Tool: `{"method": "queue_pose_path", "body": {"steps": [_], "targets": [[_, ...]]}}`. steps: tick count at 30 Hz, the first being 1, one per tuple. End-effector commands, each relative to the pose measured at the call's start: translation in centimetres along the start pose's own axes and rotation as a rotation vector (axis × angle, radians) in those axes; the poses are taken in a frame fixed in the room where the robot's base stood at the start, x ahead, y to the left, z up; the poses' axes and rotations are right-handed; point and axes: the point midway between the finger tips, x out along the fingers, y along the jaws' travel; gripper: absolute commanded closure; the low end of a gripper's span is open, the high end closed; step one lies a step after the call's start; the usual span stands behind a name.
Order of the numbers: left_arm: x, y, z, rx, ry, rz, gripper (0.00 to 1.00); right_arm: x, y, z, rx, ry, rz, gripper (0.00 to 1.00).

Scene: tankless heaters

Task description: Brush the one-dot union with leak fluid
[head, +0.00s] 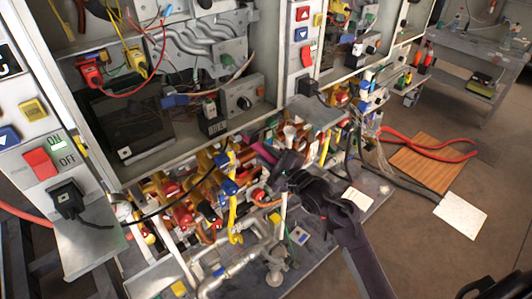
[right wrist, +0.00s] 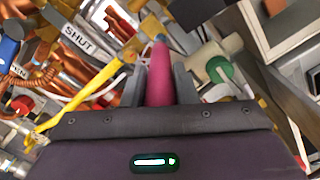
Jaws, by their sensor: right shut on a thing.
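My right gripper (head: 288,172) is low over the crowded pipework under the heater panels. The right wrist view shows it (right wrist: 160,88) shut on a pink, rounded handle-like thing (right wrist: 160,70), which points away from me between the two fingers. Its far end is over the pipes, and I cannot tell whether it touches any. I cannot make out bristles. Copper and brass pipe fittings (head: 182,212) lie to the left of the gripper in the head view. I cannot pick out dots on any union. My left gripper is not in view.
A yellow lever (head: 233,205) hangs left of the gripper, and a "SHUT" tag (right wrist: 78,38) and green knob (right wrist: 218,68) are close by. Grey pipes (head: 235,262) run in front. A red hose (head: 440,153) crosses a wooden board (head: 428,168) at right. The floor there is mostly clear.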

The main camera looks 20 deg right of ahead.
Motion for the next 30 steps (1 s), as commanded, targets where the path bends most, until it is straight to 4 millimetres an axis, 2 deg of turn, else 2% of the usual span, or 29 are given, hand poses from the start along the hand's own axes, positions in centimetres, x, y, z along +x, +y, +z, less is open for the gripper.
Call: {"method": "queue_pose_path", "body": {"steps": [6, 13, 25, 30], "targets": [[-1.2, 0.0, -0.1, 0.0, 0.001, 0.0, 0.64, 0.1, 0.9, 1.8, 0.003, -0.004, -0.001, 0.97], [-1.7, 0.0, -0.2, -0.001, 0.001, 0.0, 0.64, 0.2, 2.1, 3.1, 0.002, -0.005, 0.001, 0.97], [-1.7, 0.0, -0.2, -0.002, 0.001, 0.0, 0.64, 0.2, 2.4, 3.4, 0.0, -0.008, 0.002, 0.97], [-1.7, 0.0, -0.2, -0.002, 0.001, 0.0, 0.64, -1.2, 2.4, 3.3, 0.001, -0.005, 0.001, 0.97]]}}
